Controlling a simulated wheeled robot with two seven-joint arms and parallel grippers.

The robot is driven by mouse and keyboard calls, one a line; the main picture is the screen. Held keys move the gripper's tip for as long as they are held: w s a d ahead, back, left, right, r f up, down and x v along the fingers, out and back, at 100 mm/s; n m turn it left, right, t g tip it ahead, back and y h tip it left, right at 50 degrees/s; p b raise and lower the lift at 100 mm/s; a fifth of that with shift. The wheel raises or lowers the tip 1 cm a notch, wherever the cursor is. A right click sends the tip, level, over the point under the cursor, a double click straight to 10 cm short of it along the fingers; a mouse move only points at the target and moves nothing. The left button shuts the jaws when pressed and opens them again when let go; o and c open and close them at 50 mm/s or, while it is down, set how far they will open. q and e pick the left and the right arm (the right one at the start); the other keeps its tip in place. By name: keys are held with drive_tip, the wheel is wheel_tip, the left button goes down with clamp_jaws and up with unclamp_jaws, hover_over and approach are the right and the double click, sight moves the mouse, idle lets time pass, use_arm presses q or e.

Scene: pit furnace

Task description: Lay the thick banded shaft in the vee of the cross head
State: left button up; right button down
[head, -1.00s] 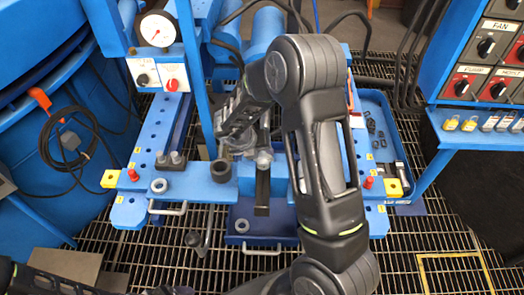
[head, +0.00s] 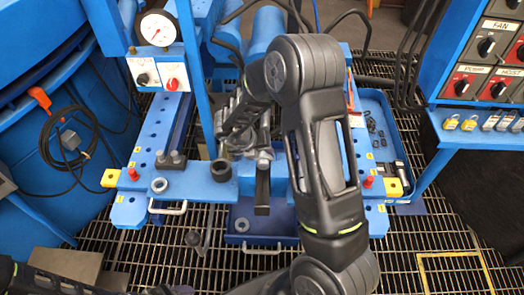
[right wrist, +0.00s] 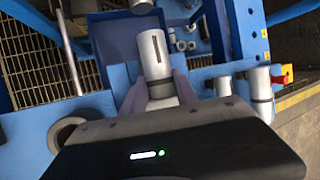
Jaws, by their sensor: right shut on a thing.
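My right gripper (right wrist: 160,92) is shut on a thick silver shaft (right wrist: 155,55) with a dark slot in its side, seen between the two fingers in the right wrist view. In the head view my right gripper (head: 240,143) is over the middle of the bench, and my own arm hides much of it. The blue cross head (head: 205,184) spans the bench below the gripper. I cannot make out its vee or whether the shaft touches it. Only dark links of my left arm show at the lower left; its gripper is out of view.
A black ring (head: 221,170) and a grey ring (head: 159,185) lie on the blue beam. A dark upright bar (head: 262,190) stands close to the gripper. A blue tray (head: 388,100) is at the right. A gauge (head: 157,29) stands at the back left.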

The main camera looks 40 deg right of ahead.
drive_tip(key=shift+f, duration=0.3)
drive_tip(key=c, duration=0.9)
unclamp_jaws()
drive_tip(key=shift+o, duration=0.2)
drive_tip(key=shift+s+f, duration=0.1)
drive_tip(key=shift+f, duration=0.05)
drive_tip(key=v, duration=0.8)
drive_tip(key=shift+p, duration=0.3)
